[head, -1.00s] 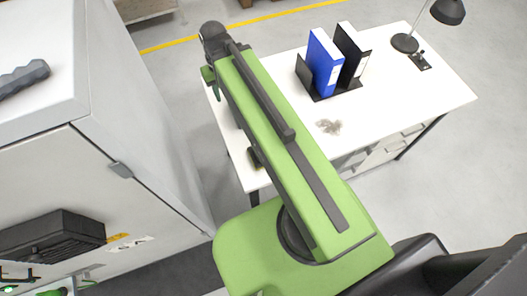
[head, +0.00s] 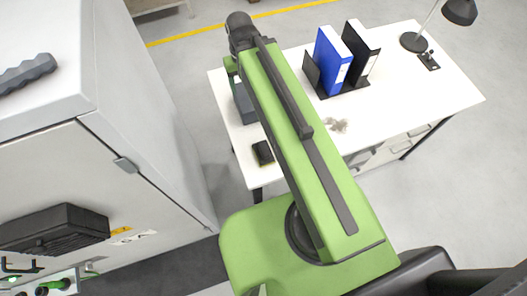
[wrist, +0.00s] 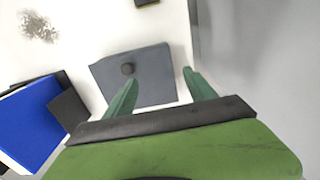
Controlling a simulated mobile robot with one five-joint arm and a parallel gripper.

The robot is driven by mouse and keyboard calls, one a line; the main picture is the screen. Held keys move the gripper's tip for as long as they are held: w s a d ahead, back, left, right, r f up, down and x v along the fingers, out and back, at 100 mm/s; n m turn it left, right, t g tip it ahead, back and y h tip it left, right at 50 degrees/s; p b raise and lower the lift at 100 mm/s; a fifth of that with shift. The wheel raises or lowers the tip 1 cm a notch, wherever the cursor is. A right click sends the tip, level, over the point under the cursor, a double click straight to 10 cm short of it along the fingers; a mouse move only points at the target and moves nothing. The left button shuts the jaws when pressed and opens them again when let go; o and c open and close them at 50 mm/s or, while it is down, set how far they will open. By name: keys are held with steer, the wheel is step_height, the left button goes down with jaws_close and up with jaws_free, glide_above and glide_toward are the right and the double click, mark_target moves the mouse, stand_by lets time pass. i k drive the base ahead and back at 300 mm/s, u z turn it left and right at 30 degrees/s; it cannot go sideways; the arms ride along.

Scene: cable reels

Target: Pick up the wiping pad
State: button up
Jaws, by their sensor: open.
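The wiping pad appears to be the small dark block with a yellowish edge (head: 262,153), lying near the desk's left front edge, just left of my arm. In the wrist view only a sliver of it (wrist: 147,2) shows at the top edge. My gripper (wrist: 161,77) is open and empty, its two green fingers spread over a flat grey box with a dark round knob. The pad is apart from the fingers, beyond their tips in the wrist view. In the head view the fingers are mostly hidden behind my arm.
The white desk (head: 405,100) also holds the grey box (wrist: 150,88), partly behind my arm, a blue binder (head: 331,62) and black binder (head: 360,50) in a rack, a lamp (head: 413,42) and a brownish smudge (head: 337,125). A tall grey cabinet (head: 150,130) stands left.

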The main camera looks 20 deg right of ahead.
mark_target(265, 157)
steer(key=z, duration=0.05)
steer(key=k, duration=1)
steer(key=u, duration=0.75)
steer(key=k, duration=0.3)
steer(key=u, duration=0.85)
steer(key=i, duration=1)
steer(key=u, duration=0.15)
